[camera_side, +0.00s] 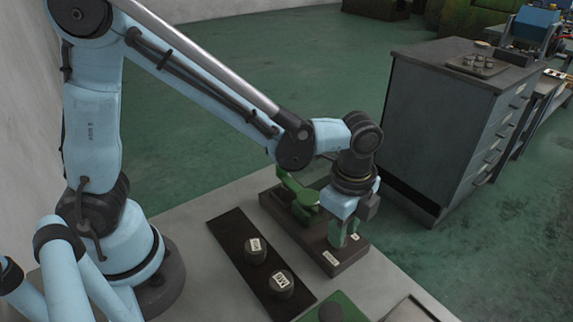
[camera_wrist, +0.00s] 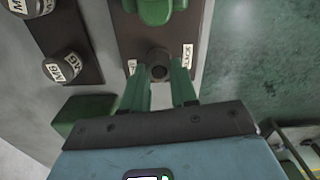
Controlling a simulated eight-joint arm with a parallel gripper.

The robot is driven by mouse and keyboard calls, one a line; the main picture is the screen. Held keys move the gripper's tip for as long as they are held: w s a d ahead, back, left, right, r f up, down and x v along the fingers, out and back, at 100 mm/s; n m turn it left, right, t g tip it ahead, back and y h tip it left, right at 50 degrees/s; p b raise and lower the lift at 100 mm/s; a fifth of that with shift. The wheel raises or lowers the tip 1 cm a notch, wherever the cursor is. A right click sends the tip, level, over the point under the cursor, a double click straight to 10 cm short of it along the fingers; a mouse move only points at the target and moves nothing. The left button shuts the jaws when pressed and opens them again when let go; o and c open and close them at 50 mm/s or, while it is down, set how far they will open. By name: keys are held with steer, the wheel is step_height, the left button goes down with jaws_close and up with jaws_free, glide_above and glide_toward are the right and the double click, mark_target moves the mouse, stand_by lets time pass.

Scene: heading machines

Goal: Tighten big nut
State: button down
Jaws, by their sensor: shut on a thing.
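My gripper (camera_side: 346,238) points down over the front end of a dark brown base plate (camera_side: 287,217). In the wrist view its two green fingers (camera_wrist: 158,85) are shut on a dark round part with a hole in its middle, seemingly the big nut (camera_wrist: 158,66). The nut sits at the end of the base plate (camera_wrist: 128,40), between two small white labels. In the side view the fingers hide the nut. A green fixture (camera_side: 305,200) stands on the same plate behind my gripper; part of it shows in the wrist view (camera_wrist: 155,10).
A dark strip (camera_side: 232,232) with two labelled dark cylinders (camera_side: 255,251) (camera_side: 280,284) lies left of the plate. A green block (camera_side: 333,308) and a tray (camera_side: 408,310) are at the front edge. A grey drawer cabinet (camera_side: 440,125) stands behind to the right.

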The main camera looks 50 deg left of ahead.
steer(key=shift+m, duration=0.7)
steer(key=c, duration=0.9)
jaws_free()
step_height(320, 180, up, 12)
steer(key=shift+r, duration=0.1)
steer(key=s+a+f+n+t, duration=0.1)
steer(key=a+n+t, duration=0.1)
steer(key=a+n, duration=0.3)
steer(key=s+a+f+n+t, duration=0.1)
steer(key=a+n+t, duration=0.1)
steer(key=a+n, duration=0.3)
steer(key=s+a+f+n+t, duration=0.1)
steer(key=s+a+n+t, duration=0.1)
steer(key=a+n, duration=0.4)
steer(key=shift+s+n+t, duration=0.1)
steer(key=shift+n+t, duration=0.4)
steer(key=shift+n, duration=0.4)
